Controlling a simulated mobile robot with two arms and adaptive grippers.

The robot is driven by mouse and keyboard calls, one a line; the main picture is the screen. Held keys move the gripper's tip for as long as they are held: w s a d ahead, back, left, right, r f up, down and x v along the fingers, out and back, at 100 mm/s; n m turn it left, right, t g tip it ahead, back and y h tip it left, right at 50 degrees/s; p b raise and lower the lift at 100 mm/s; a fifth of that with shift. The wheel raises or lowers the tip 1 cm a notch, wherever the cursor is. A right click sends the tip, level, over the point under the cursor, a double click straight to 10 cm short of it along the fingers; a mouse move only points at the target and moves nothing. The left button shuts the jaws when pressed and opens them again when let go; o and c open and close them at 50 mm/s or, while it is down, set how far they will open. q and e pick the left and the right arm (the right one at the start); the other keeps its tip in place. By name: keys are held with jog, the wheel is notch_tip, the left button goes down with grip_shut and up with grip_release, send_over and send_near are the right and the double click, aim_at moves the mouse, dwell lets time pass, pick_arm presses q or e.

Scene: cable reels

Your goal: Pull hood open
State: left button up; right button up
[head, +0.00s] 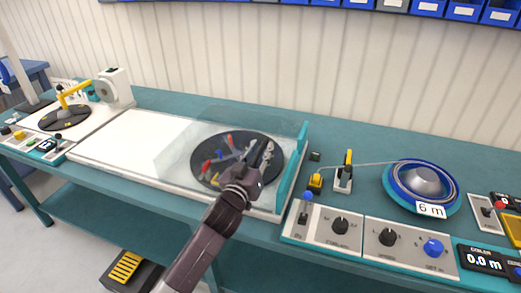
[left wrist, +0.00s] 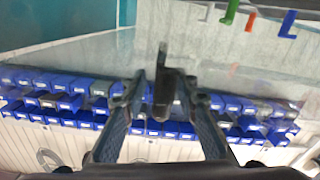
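The clear hood (head: 185,145) stands over a black round plate (head: 275,157) bearing small red, blue and grey parts. Its see-through panes slope down toward the front. My left gripper (head: 262,150) is at the hood's front right part, in front of the plate. In the left wrist view, the two fingers of my left gripper (left wrist: 161,85) are apart. A dark handle-like piece (left wrist: 163,95) lies between them, nearer the right finger; I cannot tell whether either finger touches it. My right gripper is in neither view.
A teal end wall (head: 292,165) stands right of the plate. Further right are a control panel with knobs (head: 360,240) and a blue cable reel (head: 422,182) marked 6 m. A white board (head: 130,145) lies left of the hood. Blue bins (head: 460,12) line the wall.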

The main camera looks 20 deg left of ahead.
pick_arm(q)
grip_shut()
dwell(0.3)
